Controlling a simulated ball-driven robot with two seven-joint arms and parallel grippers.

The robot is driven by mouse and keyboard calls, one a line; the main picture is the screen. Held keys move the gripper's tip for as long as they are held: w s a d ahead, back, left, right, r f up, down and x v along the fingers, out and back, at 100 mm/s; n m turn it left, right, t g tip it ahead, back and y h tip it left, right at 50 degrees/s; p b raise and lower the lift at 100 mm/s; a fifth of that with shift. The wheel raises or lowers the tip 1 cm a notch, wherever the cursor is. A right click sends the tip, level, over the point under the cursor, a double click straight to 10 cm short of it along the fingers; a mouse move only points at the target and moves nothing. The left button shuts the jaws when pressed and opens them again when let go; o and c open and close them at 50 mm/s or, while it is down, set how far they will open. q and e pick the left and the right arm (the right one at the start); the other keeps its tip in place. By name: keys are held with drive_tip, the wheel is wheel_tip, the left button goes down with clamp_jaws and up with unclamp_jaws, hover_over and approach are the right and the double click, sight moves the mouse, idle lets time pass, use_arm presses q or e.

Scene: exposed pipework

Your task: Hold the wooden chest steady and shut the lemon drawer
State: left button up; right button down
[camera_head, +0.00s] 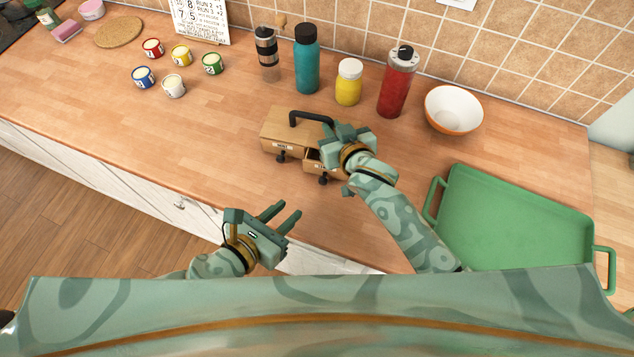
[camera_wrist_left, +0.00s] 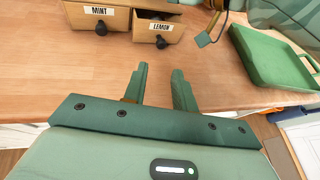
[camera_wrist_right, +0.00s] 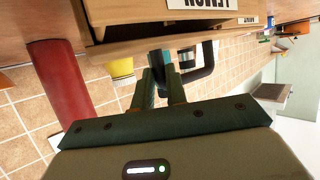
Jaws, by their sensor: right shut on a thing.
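The wooden chest (camera_head: 272,131) stands on the counter with a black handle (camera_head: 308,117) arching over its top. Its lemon drawer (camera_head: 312,167) is partly pulled out; its label and dark knob show in the left wrist view (camera_wrist_left: 172,31). The mint drawer (camera_wrist_left: 93,20) beside it looks shut. My right gripper (camera_head: 338,132) is at the chest's right end, shut on the handle; the handle also shows dark by the fingers in the right wrist view (camera_wrist_right: 206,62). My left gripper (camera_head: 289,213) is open and empty, in front of and below the chest, apart from the drawers.
A green tray (camera_head: 515,215) lies to the right. Behind the chest stand a teal bottle (camera_head: 306,62), a yellow jar (camera_head: 349,82), a red bottle (camera_head: 397,84) and a white bowl (camera_head: 453,106). Several small pots (camera_head: 174,86) stand at left.

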sight(321, 182)
use_arm(q)
drive_tip(key=shift+d+m, duration=0.1)
drive_tip(key=shift+m, duration=0.3)
drive_tip(key=shift+w+d+f, duration=0.1)
drive_tip(key=shift+w+d, duration=0.1)
drive_tip(key=shift+w, duration=0.05)
drive_tip(key=x, duration=1.1)
drive_tip(key=shift+w, duration=0.1)
